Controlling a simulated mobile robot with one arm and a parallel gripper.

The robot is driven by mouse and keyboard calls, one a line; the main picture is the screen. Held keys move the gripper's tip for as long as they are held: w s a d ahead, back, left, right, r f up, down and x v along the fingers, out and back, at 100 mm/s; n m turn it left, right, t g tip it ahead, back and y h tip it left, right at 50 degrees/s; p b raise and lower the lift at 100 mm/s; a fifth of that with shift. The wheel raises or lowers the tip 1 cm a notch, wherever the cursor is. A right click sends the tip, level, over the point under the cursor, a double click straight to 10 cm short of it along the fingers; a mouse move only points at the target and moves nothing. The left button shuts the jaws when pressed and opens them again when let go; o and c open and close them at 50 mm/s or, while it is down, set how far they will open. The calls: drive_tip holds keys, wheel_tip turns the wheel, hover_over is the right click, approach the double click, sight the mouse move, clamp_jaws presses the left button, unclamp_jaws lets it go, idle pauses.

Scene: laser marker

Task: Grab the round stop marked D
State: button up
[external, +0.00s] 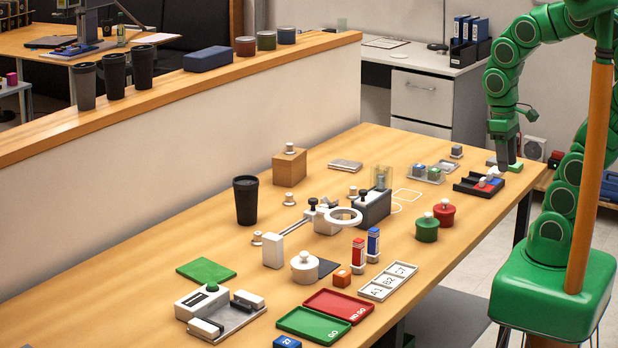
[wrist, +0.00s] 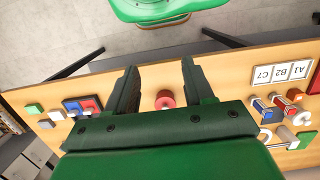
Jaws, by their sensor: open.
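I cannot read a letter D on any round piece, so I cannot tell which is the stop. Small pale knobbed round pieces stand on the table in the external view: one on the wooden block (external: 289,150), one near the middle (external: 353,193), one left of it (external: 289,199) and one further forward (external: 257,238). My gripper (external: 506,164) is above the table's far right end, by the black tray (external: 467,184). In the wrist view my gripper (wrist: 160,85) is open and empty. A red round lidded pot (wrist: 165,99) shows between its fingers, apart from them.
The red pot (external: 444,212) and green pot (external: 427,228) stand near the right edge. A black cup (external: 246,200), a white ring fixture (external: 343,217) and a labelled tray (external: 387,281) also stand on the table. A low partition (external: 200,115) runs behind. Bare wood lies around the pots.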

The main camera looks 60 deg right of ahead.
wheel_tip(320, 180, up, 5)
drive_tip(key=w+a+m+t+y, duration=0.1)
drive_tip(key=w+a+m+y, duration=0.2)
drive_tip(key=w, duration=0.4)
drive_tip(key=w+a+m+t+y, duration=0.1)
drive_tip(key=w+m+y, duration=0.1)
drive_tip(key=w+m, duration=0.35)
drive_tip(key=w+a+m+t+y, duration=0.1)
drive_tip(key=w+a+m+y, duration=0.2)
drive_tip(key=w, duration=0.6)
drive_tip(key=w+d+m+t+y, duration=0.2)
drive_tip(key=w+d+m+t, duration=0.6)
drive_tip(key=w+d+m, duration=1)
drive_tip(key=n, duration=0.4)
approach(353, 192)
drive_tip(key=shift+w+d+r+m+g, duration=0.25)
drive_tip(key=shift+w+d+r+g, duration=0.05)
drive_tip(key=shift+w+r, duration=0.25)
drive_tip(key=shift+a+f, duration=0.1)
drive_tip(key=shift+f, duration=0.25)
drive_tip(key=shift+x, duration=3.85)
